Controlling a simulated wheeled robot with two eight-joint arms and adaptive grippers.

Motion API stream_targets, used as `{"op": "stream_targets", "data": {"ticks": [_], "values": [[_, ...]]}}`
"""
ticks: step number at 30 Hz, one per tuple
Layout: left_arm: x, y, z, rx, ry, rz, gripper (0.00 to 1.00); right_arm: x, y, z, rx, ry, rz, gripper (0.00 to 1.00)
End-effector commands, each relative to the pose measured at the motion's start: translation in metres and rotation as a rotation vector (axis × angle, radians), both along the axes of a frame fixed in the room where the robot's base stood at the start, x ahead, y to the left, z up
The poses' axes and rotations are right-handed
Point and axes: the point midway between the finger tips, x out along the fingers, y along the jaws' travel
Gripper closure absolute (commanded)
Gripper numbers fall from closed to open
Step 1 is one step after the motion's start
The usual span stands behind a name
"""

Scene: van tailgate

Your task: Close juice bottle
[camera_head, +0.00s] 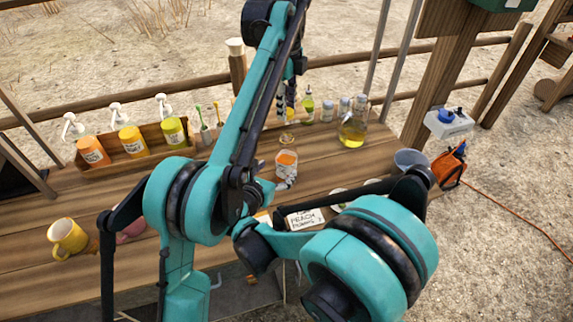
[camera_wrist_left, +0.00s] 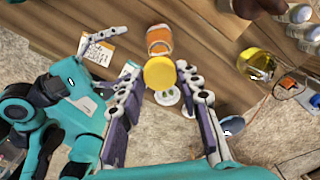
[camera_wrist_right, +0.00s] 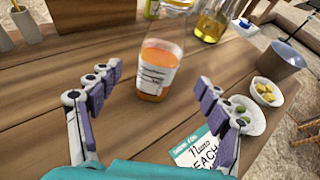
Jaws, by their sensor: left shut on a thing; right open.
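The juice bottle (camera_head: 286,163) stands upright on the wooden table, clear with orange juice and a white label. It also shows in the right wrist view (camera_wrist_right: 155,75) and the left wrist view (camera_wrist_left: 160,40). My left gripper (camera_head: 287,105) is above the bottle, shut on a round yellow cap (camera_wrist_left: 160,73). Whether the cap touches the bottle's mouth I cannot tell. My right gripper (camera_wrist_right: 152,88) is open and low over the table, its fingers on either side of the view with the bottle ahead between them. My arms hide part of the table in the head view.
Pump bottles (camera_head: 129,140) stand in a wooden rack at the back left. A flask of yellow liquid (camera_head: 353,130) stands right of the juice bottle. A label card (camera_wrist_right: 205,150) and small bowls (camera_wrist_right: 265,91) lie at the right. A yellow mug (camera_head: 66,238) is front left.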

Motion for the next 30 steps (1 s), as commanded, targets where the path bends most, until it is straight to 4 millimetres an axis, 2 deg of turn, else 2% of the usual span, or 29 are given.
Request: {"op": "stream_targets", "data": {"ticks": [6, 12, 18, 26, 27, 30], "values": [[0.000, 0.000, 0.000, 0.000, 0.000, 0.000, 0.75, 0.037, -0.016, -0.016, 0.000, 0.000, -0.003, 0.23], [0.000, 0.000, 0.000, 0.000, 0.000, 0.001, 0.75, 0.061, -0.026, -0.027, 0.000, 0.000, -0.001, 0.23], [0.000, 0.000, 0.000, 0.000, 0.000, 0.000, 0.75, 0.071, -0.030, -0.032, 0.000, 0.000, -0.001, 0.23], [0.000, 0.000, 0.000, 0.000, 0.000, 0.000, 0.75, 0.072, -0.030, -0.032, 0.000, 0.000, 0.000, 0.23], [0.000, 0.000, 0.000, 0.000, 0.000, 0.000, 0.75, 0.071, -0.030, -0.032, 0.000, 0.000, 0.000, 0.25], [0.000, 0.000, 0.000, 0.000, 0.000, 0.000, 0.75, 0.071, -0.030, -0.032, 0.000, 0.000, 0.000, 0.52]]}}
